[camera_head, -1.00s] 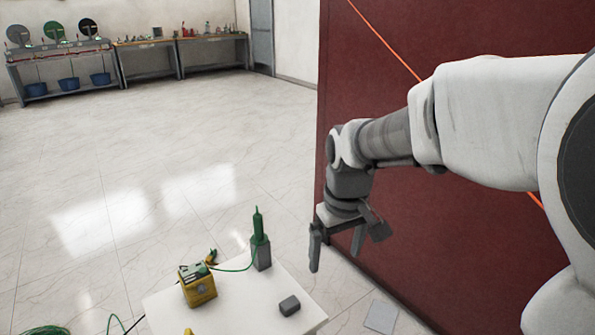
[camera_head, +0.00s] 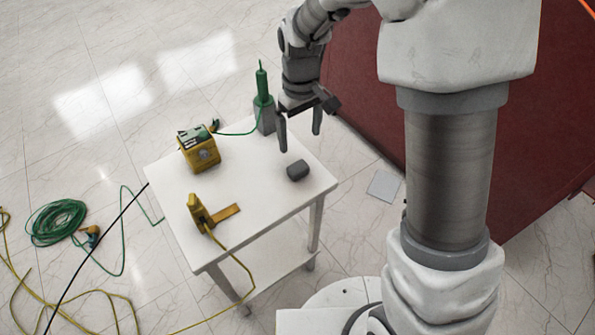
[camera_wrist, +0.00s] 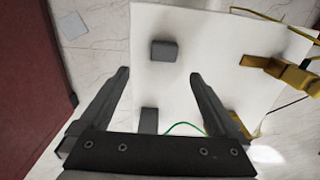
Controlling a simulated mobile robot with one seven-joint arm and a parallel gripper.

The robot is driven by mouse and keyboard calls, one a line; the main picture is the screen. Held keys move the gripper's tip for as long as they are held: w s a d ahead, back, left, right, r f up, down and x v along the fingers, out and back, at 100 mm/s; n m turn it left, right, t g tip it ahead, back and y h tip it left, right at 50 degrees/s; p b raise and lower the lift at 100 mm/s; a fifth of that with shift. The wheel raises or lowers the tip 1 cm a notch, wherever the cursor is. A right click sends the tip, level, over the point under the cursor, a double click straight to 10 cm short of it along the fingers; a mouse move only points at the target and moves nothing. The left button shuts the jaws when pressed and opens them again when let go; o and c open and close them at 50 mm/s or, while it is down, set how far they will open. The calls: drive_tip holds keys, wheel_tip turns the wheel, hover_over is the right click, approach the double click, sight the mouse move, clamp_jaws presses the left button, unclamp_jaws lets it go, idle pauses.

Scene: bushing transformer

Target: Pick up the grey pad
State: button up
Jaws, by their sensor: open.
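The grey pad (camera_head: 298,170) is a small dark grey block lying on the white table (camera_head: 253,199), near its right edge. In the wrist view the pad (camera_wrist: 164,50) lies beyond the fingertips, roughly centred between them. My gripper (camera_head: 300,140) is open and empty, pointing down above the right part of the table. Its two fingers are spread wide in the wrist view (camera_wrist: 160,74). The gripper is apart from the pad, which is fully visible.
A flat grey square (camera_head: 383,186) lies on the floor. Cables coil at left; a dark red wall (camera_head: 540,130) rises at right.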

drive_tip(key=b, duration=0.1)
hover_over(298, 167)
drive_tip(key=f, duration=0.5)
drive_tip(key=shift+w+d, duration=0.25)
drive_tip(key=shift+w, duration=0.15)
drive_tip(key=shift+s+a+f+b, duration=0.2)
drive_tip(key=shift+f+b, duration=0.4)
drive_tip(key=shift+f, duration=0.75)
drive_tip(key=shift+s+a+f+b, duration=0.15)
drive_tip(key=shift+f+b, duration=0.45)
drive_tip(key=shift+f, duration=0.75)
drive_tip(key=shift+d+r, duration=0.1)
drive_tip(key=c, duration=1.4)
drive_tip(key=shift+c, duration=0.2)
drive_tip(key=shift+r, duration=0.1)
wheel_tip(298, 167, up, 4)
drive_tip(key=shift+r+p, duration=0.15)
drive_tip(key=shift+p, duration=0.9)
drive_tip(key=s+d+r+p, duration=0.2)
drive_tip(key=d+r, duration=0.4)
drive_tip(key=d, duration=0.5)
drive_tip(key=shift+s+d+r, duration=0.15)
drive_tip(key=shift+s+r, duration=0.1)
drive_tip(key=shift+s, duration=0.25)
